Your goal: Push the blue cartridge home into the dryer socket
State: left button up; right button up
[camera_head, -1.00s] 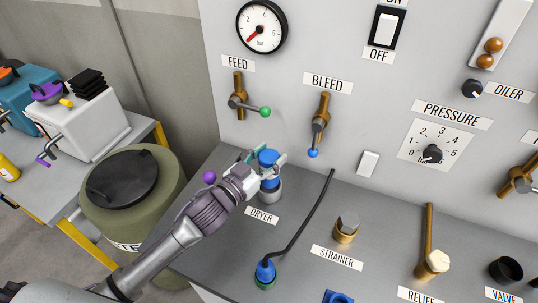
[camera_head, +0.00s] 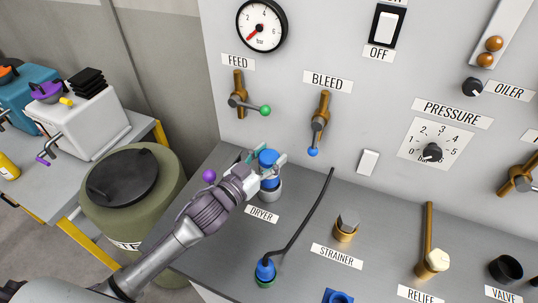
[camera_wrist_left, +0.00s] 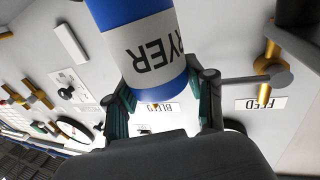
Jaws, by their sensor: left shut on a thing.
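The blue cartridge (camera_head: 268,159) stands upright over the grey dryer socket (camera_head: 270,194), behind the DRYER label. My left gripper (camera_head: 266,166) is shut on the cartridge from the left. In the left wrist view the cartridge (camera_wrist_left: 145,45), blue with a white band reading DRYER, sits between the gripper's two fingers (camera_wrist_left: 162,100). The cartridge's lower end is at the socket; how deep it sits is hard to tell. My right gripper is not in view.
The FEED valve (camera_head: 240,103) and BLEED valve (camera_head: 318,125) are on the panel above. A blue plug with a black cable (camera_head: 300,232) stands in front, and the strainer (camera_head: 346,228) is to the right. A green drum (camera_head: 130,205) stands left of the bench.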

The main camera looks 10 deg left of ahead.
pick_arm(q)
jog(key=shift+f+b, duration=1.3)
jog(key=shift+f, duration=0.6)
jog(key=o, duration=1.5)
jog(key=shift+f, duration=0.1)
jog(key=shift+s, duration=0.1)
jog(key=v, duration=0.7)
jog(key=shift+s+a, duration=0.15)
